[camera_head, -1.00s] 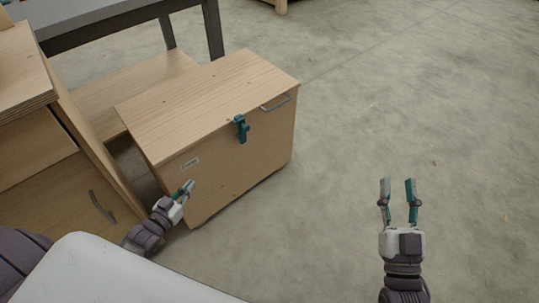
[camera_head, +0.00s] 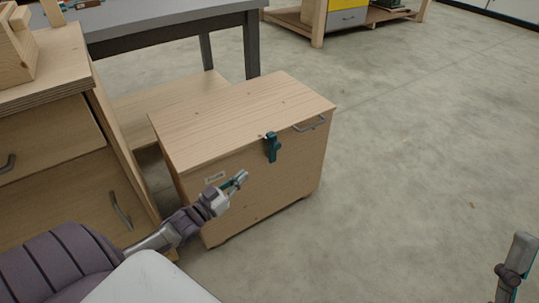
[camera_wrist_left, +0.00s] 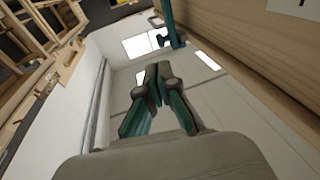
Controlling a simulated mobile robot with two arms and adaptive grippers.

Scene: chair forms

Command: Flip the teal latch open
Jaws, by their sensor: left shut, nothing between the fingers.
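The teal latch (camera_head: 271,147) sits on the upper front face of a wooden chest (camera_head: 262,182), at the lid's edge. It also shows as a teal piece on the wooden face at the top of the left wrist view (camera_wrist_left: 170,26). My left gripper (camera_head: 240,177) is in front of the chest's front face, left of and below the latch and apart from it. Its fingertips (camera_wrist_left: 158,72) are together with nothing between them. My right gripper is cut off at the lower right edge; one finger (camera_head: 515,262) shows, with no other finger against it.
A metal handle (camera_head: 309,124) is on the chest's front, right of the latch. A wooden drawer cabinet (camera_head: 50,150) stands close on the left. A grey table (camera_head: 180,25) is behind. The floor (camera_head: 420,150) right of the chest is clear.

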